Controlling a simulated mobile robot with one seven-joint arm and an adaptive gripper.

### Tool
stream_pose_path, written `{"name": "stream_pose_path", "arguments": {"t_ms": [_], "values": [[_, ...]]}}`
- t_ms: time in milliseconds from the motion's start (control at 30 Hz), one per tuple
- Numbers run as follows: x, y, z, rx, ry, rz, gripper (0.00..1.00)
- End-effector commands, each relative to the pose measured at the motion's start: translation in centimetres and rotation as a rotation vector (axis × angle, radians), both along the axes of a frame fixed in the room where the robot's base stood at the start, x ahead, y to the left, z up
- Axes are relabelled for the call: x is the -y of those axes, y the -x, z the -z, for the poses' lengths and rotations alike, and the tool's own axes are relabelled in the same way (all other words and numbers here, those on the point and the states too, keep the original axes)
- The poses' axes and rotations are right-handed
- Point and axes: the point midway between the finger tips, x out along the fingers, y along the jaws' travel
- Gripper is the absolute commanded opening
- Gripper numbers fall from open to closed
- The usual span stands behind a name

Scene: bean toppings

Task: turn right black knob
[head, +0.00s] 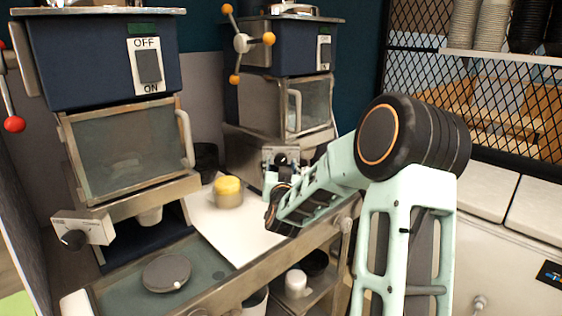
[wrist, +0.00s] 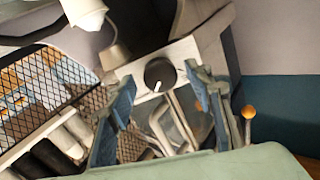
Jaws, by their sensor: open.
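The right black knob (head: 280,159) sits on a pale control box on the front of the right machine (head: 266,148). In the wrist view the knob (wrist: 160,75) is round and black with a white pointer line, on a light plate. My gripper (head: 276,178) is right in front of this box in the head view. In the wrist view its two blue-grey fingers are spread, one on each side of the knob, with nothing held between them. I cannot tell whether the fingertips touch the plate. The left black knob (head: 73,240) is on the left machine's box.
The left machine (head: 125,120) has an OFF/ON switch and a red-tipped lever. A yellow-lidded jar (head: 228,190) stands on the white counter surface (head: 245,228). A round grey lid (head: 167,273) lies at lower left. Black mesh shelving (head: 480,100) stands at right.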

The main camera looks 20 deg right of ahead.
Motion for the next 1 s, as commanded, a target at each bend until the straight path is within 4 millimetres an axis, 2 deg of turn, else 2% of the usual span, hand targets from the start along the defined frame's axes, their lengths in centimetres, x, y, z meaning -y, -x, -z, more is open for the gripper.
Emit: {"name": "stream_pose_path", "arguments": {"t_ms": [200, 467, 833, 1000], "values": [[0.40, -0.99, 0.03, -0.001, 0.000, 0.000, 0.47], [0.41, -1.06, 0.03, 0.000, 0.001, 0.000, 0.47], [0.43, -1.04, 0.02, 0.000, 0.000, 0.000, 0.08], [0.43, -1.04, 0.09, -0.003, 0.006, 0.000, 0.06]]}}
